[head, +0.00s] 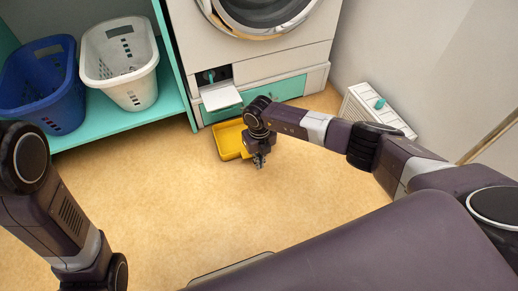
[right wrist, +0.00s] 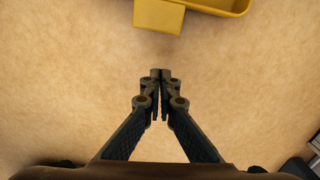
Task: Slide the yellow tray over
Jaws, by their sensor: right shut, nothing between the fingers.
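The yellow tray (head: 229,140) is a shallow open box on the floor in front of the washing machine's base. My right gripper (head: 260,162) is just in front of the tray's near right side and partly covers it in the head view. In the right wrist view the tray (right wrist: 213,4) is at the top edge, cut off, with a yellow block-like part (right wrist: 158,17) sticking out toward me. The right fingers (right wrist: 160,75) are shut, empty and apart from the tray. My left arm is at the left of the head view; its gripper is out of view.
The washing machine (head: 250,50) stands behind the tray, with a small white flap (head: 221,96) open low on its front. A blue basket (head: 40,90) and a white basket (head: 120,70) sit on a teal shelf at left. A white vented box (head: 372,108) stands by the right wall.

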